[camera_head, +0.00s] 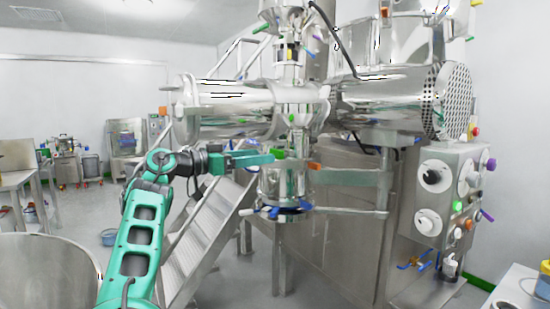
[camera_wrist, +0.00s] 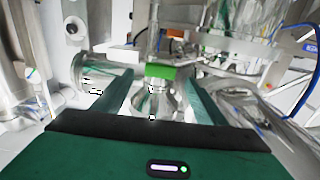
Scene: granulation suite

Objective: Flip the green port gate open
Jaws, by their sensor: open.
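The green port gate shows as a small bright green block (camera_head: 279,153) on the steel fitting above the short vertical cylinder. In the wrist view the green block (camera_wrist: 160,71) sits near the centre, framed between my two teal fingers. My gripper (camera_head: 268,158) reaches in from the left with its fingertips close to the block. In the wrist view my gripper (camera_wrist: 160,82) is open, with a wide gap between the fingers. I cannot tell whether a finger touches the block. The gate's hinge is not clear.
A steel cylinder (camera_head: 288,182) with a blue-handled clamp (camera_head: 285,209) hangs below. A large horizontal drum (camera_head: 225,110) lies above my gripper. Steel stairs (camera_head: 207,233) stand behind my arm. A control panel (camera_head: 445,195) with knobs is at the right.

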